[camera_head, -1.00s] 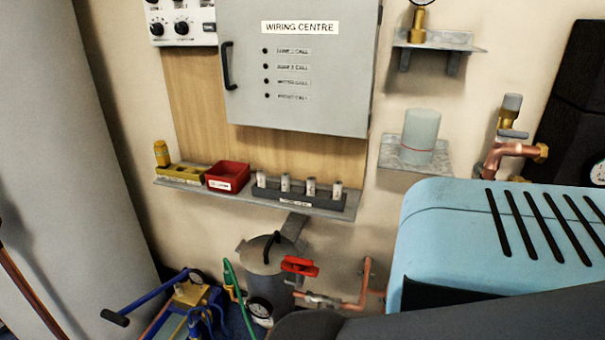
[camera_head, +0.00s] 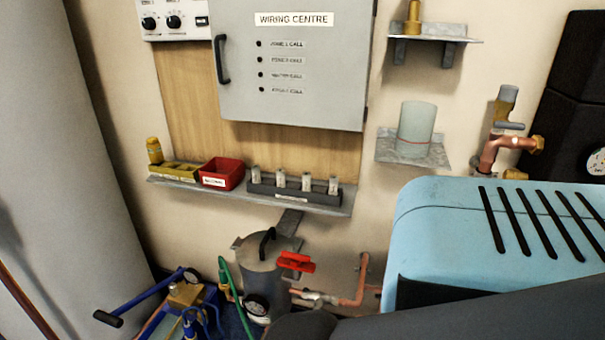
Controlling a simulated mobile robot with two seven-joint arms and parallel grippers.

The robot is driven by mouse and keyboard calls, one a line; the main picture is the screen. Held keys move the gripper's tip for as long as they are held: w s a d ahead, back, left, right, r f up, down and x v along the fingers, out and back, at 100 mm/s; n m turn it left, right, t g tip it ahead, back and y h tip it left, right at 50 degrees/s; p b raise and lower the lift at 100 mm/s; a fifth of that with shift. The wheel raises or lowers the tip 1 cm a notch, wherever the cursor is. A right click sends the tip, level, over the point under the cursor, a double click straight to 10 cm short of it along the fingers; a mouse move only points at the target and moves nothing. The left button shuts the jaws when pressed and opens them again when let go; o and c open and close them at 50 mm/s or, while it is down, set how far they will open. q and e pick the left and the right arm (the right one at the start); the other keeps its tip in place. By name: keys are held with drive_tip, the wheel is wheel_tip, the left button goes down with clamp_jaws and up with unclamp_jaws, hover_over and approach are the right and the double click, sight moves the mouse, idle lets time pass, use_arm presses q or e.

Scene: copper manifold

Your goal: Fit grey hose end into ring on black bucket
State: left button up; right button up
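No black bucket, ring or grey hose end can be made out in the head view. A green hose (camera_head: 233,290) runs down beside a grey lidded canister (camera_head: 262,262) at the bottom middle; its ends are not clear. A dark rounded arm link of mine (camera_head: 440,318) crosses the bottom right. Neither of my grippers shows.
A pale blue slotted housing (camera_head: 440,215) fills the lower right. A red-handled valve (camera_head: 296,262) sits on copper pipe. A blue pump-like tool (camera_head: 180,295) stands at the lower left. A shelf (camera_head: 225,198) holds a red bin (camera_head: 221,174) below the wiring cabinet (camera_head: 292,95).

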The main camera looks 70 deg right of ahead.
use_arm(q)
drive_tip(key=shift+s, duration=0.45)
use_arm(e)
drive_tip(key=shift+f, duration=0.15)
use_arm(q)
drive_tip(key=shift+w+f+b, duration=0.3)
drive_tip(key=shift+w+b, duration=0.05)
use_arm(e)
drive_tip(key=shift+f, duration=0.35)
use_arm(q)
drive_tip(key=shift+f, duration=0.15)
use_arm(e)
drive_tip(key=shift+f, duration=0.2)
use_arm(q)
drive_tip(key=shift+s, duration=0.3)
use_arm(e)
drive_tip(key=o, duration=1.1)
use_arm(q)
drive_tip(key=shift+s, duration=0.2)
